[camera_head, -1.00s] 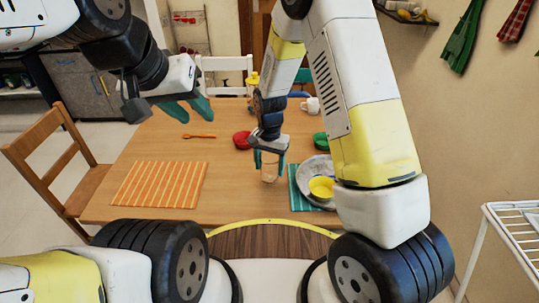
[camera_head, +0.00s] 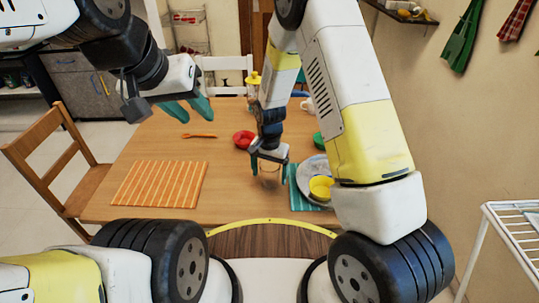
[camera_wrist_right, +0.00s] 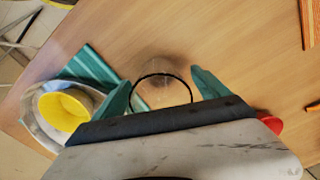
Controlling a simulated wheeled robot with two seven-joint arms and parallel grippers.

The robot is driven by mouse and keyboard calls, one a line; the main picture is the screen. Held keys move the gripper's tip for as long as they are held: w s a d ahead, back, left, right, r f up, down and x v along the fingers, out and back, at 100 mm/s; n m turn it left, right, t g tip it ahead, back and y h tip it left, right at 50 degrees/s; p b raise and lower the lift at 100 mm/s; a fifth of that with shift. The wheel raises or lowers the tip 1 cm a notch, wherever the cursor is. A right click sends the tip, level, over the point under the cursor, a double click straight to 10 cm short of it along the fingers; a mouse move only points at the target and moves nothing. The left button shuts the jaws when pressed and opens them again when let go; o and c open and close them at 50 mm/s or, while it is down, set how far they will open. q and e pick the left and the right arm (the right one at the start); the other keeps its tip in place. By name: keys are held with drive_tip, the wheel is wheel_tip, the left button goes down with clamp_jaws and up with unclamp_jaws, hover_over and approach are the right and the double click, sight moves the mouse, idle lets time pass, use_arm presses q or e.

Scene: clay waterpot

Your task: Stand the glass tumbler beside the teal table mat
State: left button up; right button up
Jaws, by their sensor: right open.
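The clear glass tumbler (camera_head: 269,180) appears to stand upright on the wooden table, just left of the teal table mat (camera_head: 303,201). In the right wrist view the tumbler's round rim (camera_wrist_right: 162,76) shows between my right gripper's teal fingers. My right gripper (camera_head: 269,175) is open around the tumbler, with a gap between fingers and glass in the wrist view. The teal mat (camera_wrist_right: 93,70) is on the left there, partly under a grey plate. My left gripper (camera_head: 188,110) is open and empty above the table's far left part.
The grey plate (camera_head: 313,165) holds a yellow bowl (camera_head: 320,188) on the teal mat. A red bowl (camera_head: 243,140), a green bowl (camera_head: 318,139) and a white mug (camera_head: 307,106) are farther back. An orange striped mat (camera_head: 160,184) lies left. The table between the mats is clear.

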drive_tip(key=s+d+r+n+t+y, duration=0.1)
drive_tip(key=s+d+r, duration=0.15)
drive_tip(key=r, duration=0.65)
drive_tip(key=s+d+r+t, duration=0.1)
drive_tip(key=s+d+r, duration=0.15)
drive_tip(key=r, duration=0.75)
drive_tip(key=s+d+r+n+y, duration=0.1)
drive_tip(key=d+r, duration=0.2)
drive_tip(key=r, duration=0.6)
drive_tip(key=s+d+r+n+t, duration=0.1)
drive_tip(key=s+d+r+t, duration=0.1)
drive_tip(key=s, duration=0.4)
drive_tip(key=s+d+r+n+t, duration=0.2)
drive_tip(key=s+d+r, duration=0.2)
drive_tip(key=s+r, duration=0.2)
drive_tip(key=shift+s+d, duration=0.15)
drive_tip(key=shift+s, duration=0.55)
